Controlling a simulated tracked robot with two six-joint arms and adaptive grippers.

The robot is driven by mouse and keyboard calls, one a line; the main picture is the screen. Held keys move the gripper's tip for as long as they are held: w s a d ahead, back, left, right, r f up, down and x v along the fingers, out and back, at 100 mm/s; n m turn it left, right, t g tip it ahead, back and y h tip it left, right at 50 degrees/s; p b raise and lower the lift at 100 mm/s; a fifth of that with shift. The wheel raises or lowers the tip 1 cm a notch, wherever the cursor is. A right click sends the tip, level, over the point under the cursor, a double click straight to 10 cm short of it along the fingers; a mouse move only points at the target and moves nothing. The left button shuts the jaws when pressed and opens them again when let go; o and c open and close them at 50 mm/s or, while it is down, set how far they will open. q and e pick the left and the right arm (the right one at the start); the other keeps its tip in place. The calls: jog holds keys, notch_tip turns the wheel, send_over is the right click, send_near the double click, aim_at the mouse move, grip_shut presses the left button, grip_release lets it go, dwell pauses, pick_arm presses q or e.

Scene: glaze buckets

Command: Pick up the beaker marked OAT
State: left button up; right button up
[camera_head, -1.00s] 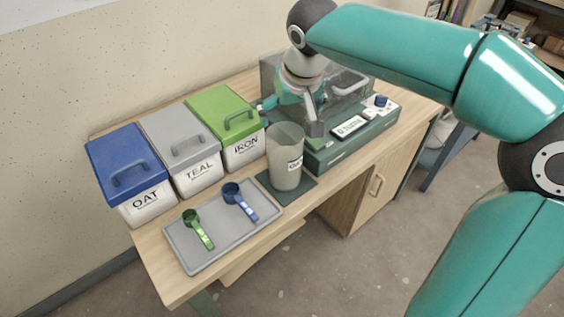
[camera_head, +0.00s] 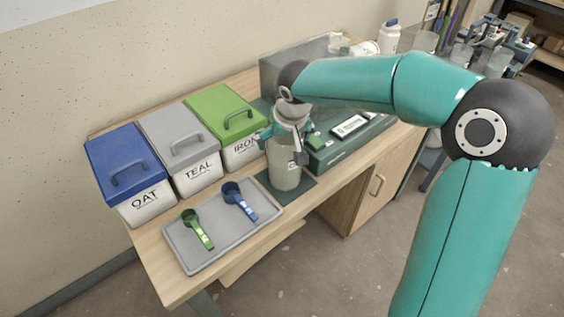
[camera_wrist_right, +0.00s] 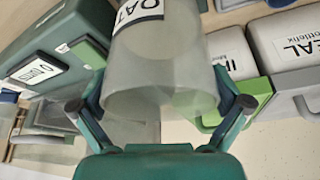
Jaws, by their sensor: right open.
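The beaker marked OAT (camera_head: 284,178), a cloudy clear cylinder with a white label, stands upright on a dark mat (camera_head: 306,190) near the table's front edge. My right gripper (camera_head: 283,150) is over its upper part, one finger on each side, and hides its rim and most of its label. In the right wrist view the beaker (camera_wrist_right: 165,65) lies between the open fingers of the gripper (camera_wrist_right: 160,104), with its OAT label at the top. A gap shows at the left finger; I cannot tell whether the right finger touches. My left gripper is not in view.
Lidded bins marked OAT (camera_head: 130,172), TEAL (camera_head: 185,150) and IRON (camera_head: 228,125) stand left of the beaker. A grey tray (camera_head: 225,252) holds a green scoop (camera_head: 197,228) and a blue scoop (camera_head: 238,199). A dark green device (camera_head: 350,138) stands close on the right.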

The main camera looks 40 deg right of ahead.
jog(key=c, duration=1.5)
jog(key=shift+r, duration=0.1)
jog(key=shift+c, duration=0.6)
jog(key=shift+w+r, duration=0.1)
jog(key=shift+r, duration=0.05)
